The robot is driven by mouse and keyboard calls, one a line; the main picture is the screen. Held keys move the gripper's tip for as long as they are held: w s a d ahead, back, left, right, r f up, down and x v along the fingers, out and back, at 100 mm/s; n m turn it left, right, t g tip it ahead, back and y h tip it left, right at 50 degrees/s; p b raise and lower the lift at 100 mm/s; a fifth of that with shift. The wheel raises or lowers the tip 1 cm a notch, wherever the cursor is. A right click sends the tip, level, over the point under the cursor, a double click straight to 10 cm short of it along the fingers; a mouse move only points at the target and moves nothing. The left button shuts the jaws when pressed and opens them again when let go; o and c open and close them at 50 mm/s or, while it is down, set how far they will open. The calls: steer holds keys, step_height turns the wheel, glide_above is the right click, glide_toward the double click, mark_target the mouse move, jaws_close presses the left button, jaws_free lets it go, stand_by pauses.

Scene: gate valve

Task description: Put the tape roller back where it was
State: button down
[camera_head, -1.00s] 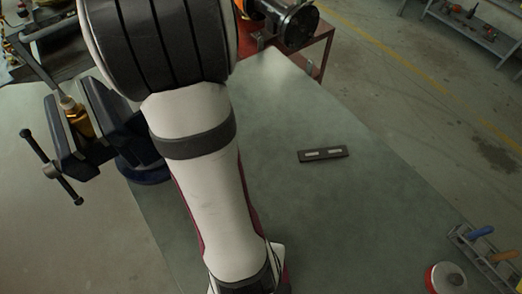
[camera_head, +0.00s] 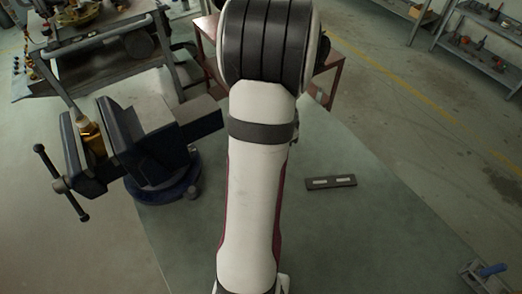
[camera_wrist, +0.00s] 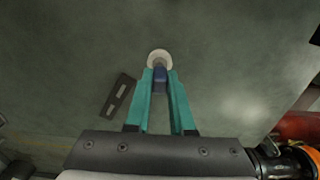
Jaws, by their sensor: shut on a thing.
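My gripper (camera_wrist: 160,80) has teal fingers and is shut on a blue piece (camera_wrist: 160,77) with a pale round disc (camera_wrist: 159,57) at its far end, which looks like the tape roller. Its lower part is hidden between the fingers. In the wrist view it appears over the grey-green bench top, but I cannot tell its height. In the head view my own arm hides the gripper and what it holds.
A dark flat bar with two pale marks (camera_head: 331,182) lies on the bench (camera_head: 350,220), also in the wrist view (camera_wrist: 118,96). A blue vise (camera_head: 150,150) stands left. A rack with a blue-handled tool (camera_head: 490,270) is lower right. A reddish stand (camera_head: 330,80) is behind.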

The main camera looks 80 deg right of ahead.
steer(key=f, duration=0.4)
steer(key=shift+w+d+f, duration=0.15)
steer(key=shift+w, duration=0.1)
steer(key=shift+f, duration=0.15)
steer(key=c, duration=0.8)
jaws_free()
step_height(320, 180, up, 12)
steer(key=shift+r, duration=0.2)
